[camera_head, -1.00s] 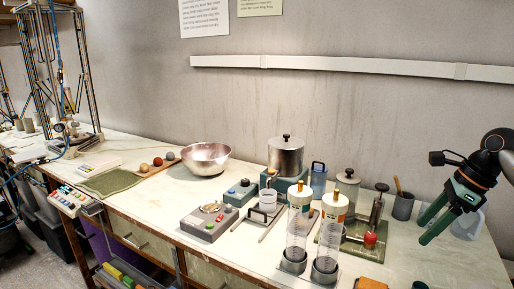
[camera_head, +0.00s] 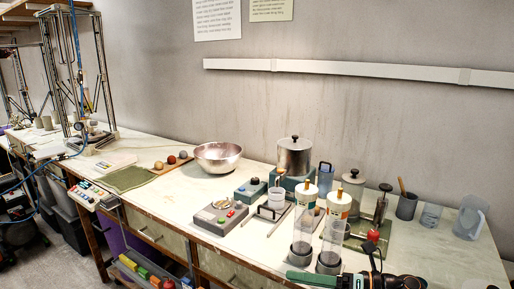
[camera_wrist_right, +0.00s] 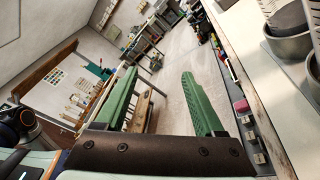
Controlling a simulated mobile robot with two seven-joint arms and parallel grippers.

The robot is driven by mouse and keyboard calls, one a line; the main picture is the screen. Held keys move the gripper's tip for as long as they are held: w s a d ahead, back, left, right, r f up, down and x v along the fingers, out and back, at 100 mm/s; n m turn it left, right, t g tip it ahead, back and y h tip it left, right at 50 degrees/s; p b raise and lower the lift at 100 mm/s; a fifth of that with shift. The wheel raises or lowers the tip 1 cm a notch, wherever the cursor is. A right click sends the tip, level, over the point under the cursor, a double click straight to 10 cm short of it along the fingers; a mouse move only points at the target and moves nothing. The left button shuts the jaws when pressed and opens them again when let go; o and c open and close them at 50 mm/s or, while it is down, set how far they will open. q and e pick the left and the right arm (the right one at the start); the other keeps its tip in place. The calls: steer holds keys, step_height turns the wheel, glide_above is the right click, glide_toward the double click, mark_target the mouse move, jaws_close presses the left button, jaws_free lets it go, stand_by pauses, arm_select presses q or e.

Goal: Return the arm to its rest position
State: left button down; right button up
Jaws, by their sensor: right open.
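My right gripper (camera_head: 298,278) is low in the head view, in front of the bench's front edge, with its green fingers pointing left. In the right wrist view its two green fingers (camera_wrist_right: 158,82) are spread, with nothing between them but the floor and room beyond. My right arm comes in from the lower right. The clear cylinders stand on the bench just behind the gripper in the head view. My left gripper is not in view.
The bench (camera_head: 195,190) holds a metal bowl (camera_head: 218,156), a grey scale-like device (camera_head: 220,216), a metal pot (camera_head: 294,156), clear cylinders (camera_head: 330,242) and a clear jug (camera_head: 470,218). Coloured blocks (camera_head: 140,270) lie below the bench. The floor at the left is partly clear.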

steer(key=s+d+f+n+t+h+p, duration=0.1)
steer(key=s+d+f+n+t+h, duration=0.1)
steer(key=s+f+n+h, duration=0.5)
steer(key=s+d+f+n+t+h+p, duration=0.1)
steer(key=s+d+f+n+h, duration=0.4)
steer(key=s+f+n, duration=1.1)
step_height(320, 180, down, 3)
steer(key=n+t+h, duration=0.1)
steer(key=n+h, duration=0.1)
steer(key=n, duration=0.8)
steer(key=shift+s+f+n, duration=0.15)
steer(key=shift+s+n, duration=0.1)
steer(key=shift+n, duration=0.15)
steer(key=shift+d, duration=0.1)
